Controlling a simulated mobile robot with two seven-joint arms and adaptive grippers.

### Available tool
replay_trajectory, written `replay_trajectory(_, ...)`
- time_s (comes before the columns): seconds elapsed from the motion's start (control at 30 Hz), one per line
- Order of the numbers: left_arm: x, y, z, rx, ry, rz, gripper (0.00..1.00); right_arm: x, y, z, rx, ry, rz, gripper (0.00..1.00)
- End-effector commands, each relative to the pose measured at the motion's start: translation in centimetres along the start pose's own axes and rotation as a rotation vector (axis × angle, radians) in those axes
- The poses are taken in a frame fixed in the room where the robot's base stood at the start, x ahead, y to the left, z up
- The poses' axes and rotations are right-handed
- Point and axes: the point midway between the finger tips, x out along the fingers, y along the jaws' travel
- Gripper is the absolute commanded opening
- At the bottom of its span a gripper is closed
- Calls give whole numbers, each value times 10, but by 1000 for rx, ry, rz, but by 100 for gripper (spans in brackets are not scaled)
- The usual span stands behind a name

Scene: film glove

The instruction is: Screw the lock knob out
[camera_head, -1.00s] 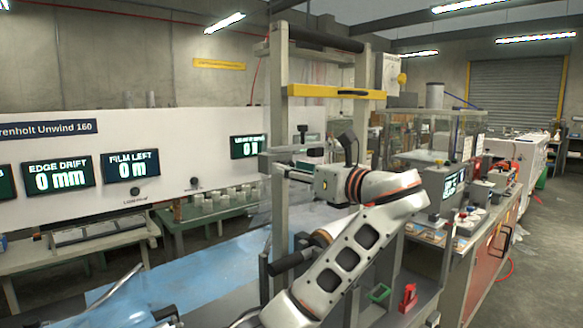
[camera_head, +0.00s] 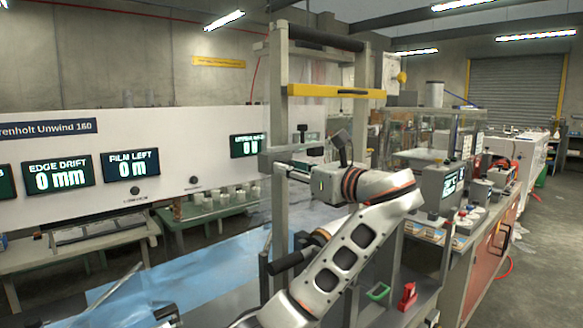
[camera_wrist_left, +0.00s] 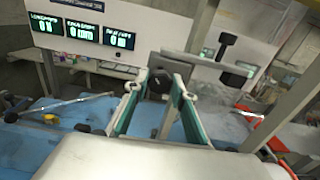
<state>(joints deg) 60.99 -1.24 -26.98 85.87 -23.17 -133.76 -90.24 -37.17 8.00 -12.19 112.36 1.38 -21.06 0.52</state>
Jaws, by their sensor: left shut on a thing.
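My left gripper (camera_head: 286,168) reaches leftward to the upright post of the film stand, beside the grey cross bracket. In the left wrist view its two fingers (camera_wrist_left: 160,92) stand on either side of a dark round knob (camera_wrist_left: 159,84), which I take for the lock knob. The gripper is shut on it. The knob's far side and its thread are hidden. In the head view the knob is hidden at the fingers. My right gripper cannot be made out in either view.
The post (camera_head: 279,110) and the yellow crossbar (camera_head: 335,91) stand close around my left arm. A black T-shaped handle (camera_head: 302,132) rises above the bracket. A black-ended roller (camera_head: 292,261) lies below. Blue film (camera_head: 205,272) covers the table at left. A red clamp-like part (camera_head: 407,296) sits at right.

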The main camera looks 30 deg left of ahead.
Motion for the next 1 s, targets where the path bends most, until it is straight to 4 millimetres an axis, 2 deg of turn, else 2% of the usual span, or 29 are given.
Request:
replay_trajectory(0.6, 0, 0, 0, -425, 2, -1, 4, -8, 2, -14, 0, 3, 1, 40)
replay_trajectory(1.0, 0, 1, 0, -542, 0, 0, 4, -9, 2, -15, 0, 4, 1, 40)
